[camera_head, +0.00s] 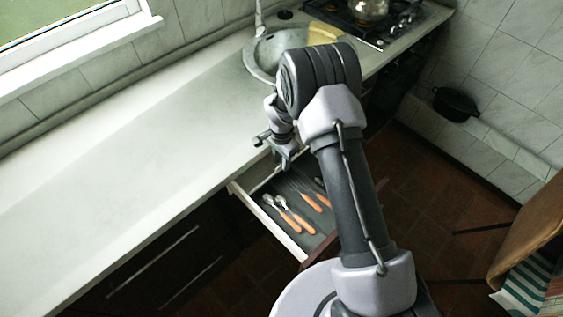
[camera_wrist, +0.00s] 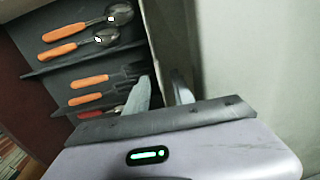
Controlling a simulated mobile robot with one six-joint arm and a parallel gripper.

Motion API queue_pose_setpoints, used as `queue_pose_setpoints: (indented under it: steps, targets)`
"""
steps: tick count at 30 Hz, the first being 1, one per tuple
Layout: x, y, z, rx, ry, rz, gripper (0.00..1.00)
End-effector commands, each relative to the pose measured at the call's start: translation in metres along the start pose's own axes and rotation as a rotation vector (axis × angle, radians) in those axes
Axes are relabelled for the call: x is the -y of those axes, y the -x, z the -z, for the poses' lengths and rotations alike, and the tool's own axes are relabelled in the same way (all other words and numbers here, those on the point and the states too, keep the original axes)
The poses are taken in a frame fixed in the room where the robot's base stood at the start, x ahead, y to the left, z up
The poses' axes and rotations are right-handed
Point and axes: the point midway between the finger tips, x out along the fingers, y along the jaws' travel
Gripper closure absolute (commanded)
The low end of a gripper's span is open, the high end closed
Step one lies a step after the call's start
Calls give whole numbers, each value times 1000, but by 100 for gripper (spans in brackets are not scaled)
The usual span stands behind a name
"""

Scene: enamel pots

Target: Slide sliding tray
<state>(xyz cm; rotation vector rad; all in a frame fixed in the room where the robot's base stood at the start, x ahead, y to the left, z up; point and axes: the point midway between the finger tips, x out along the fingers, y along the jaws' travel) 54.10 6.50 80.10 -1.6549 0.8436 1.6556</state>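An open drawer (camera_head: 270,229) with pale walls sticks out from under the counter. In it lies a dark divided tray (camera_wrist: 55,88) holding orange-handled spoons (camera_head: 280,207) and forks (camera_wrist: 110,86). My gripper (camera_head: 284,163) is over the drawer's end near the counter, pointing down. In the wrist view my gripper (camera_wrist: 161,91) has its two fingers apart, at a pale wall edge (camera_wrist: 153,40) beside the tray. The edge seems to run between the fingers; I cannot tell whether they touch it. My arm hides the drawer's right part.
The pale countertop (camera_head: 120,180) runs along the window wall and is mostly clear. A sink (camera_head: 262,58) and a stove (camera_head: 352,22) with a pot (camera_head: 370,9) are at the back. A black pan (camera_head: 456,103) and a wooden chair (camera_head: 528,235) are at the right.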

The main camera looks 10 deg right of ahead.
Motion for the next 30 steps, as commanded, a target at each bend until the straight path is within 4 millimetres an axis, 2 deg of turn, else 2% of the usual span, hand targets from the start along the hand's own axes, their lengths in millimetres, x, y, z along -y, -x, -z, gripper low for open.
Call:
queue_pose_setpoints:
  steps: [8,13,30]
  targets:
    - [0,-2,0,0,0,1,71]
    - [0,-2,0,0,0,1,100]
    - [0,-2,0,0,0,1,100]
